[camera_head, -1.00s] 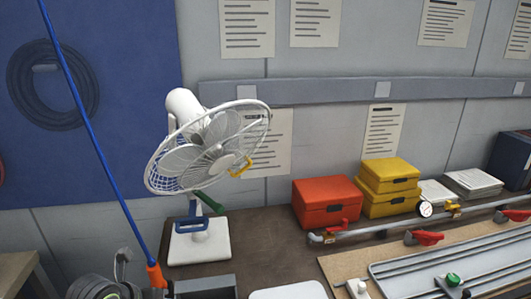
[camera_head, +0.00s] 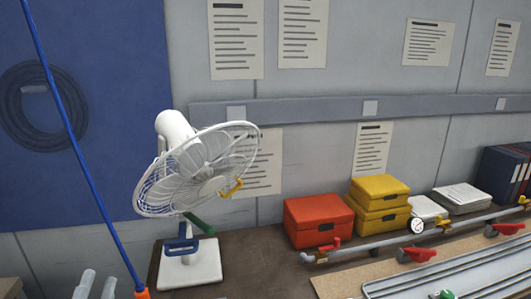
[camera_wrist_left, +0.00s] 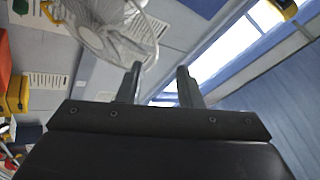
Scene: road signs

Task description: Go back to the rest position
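My left gripper (camera_head: 97,284) shows at the bottom left of the head view as two light grey fingertips pointing up, with a gap between them. In the left wrist view its two dark fingers (camera_wrist_left: 158,84) stand apart with nothing between them, so it is open and empty. A white fan (camera_head: 200,170) stands on the dark bench, to the right of and beyond these fingertips. The fan also shows upside down behind the fingers in the left wrist view (camera_wrist_left: 105,28). My right gripper is in neither view.
A red box (camera_head: 318,220) and stacked yellow boxes (camera_head: 380,203) sit on the bench right of the fan. A pipe with a gauge (camera_head: 416,226) runs in front of them. A thin blue pole (camera_head: 75,145) slants down at the left, before a blue wall panel (camera_head: 110,70).

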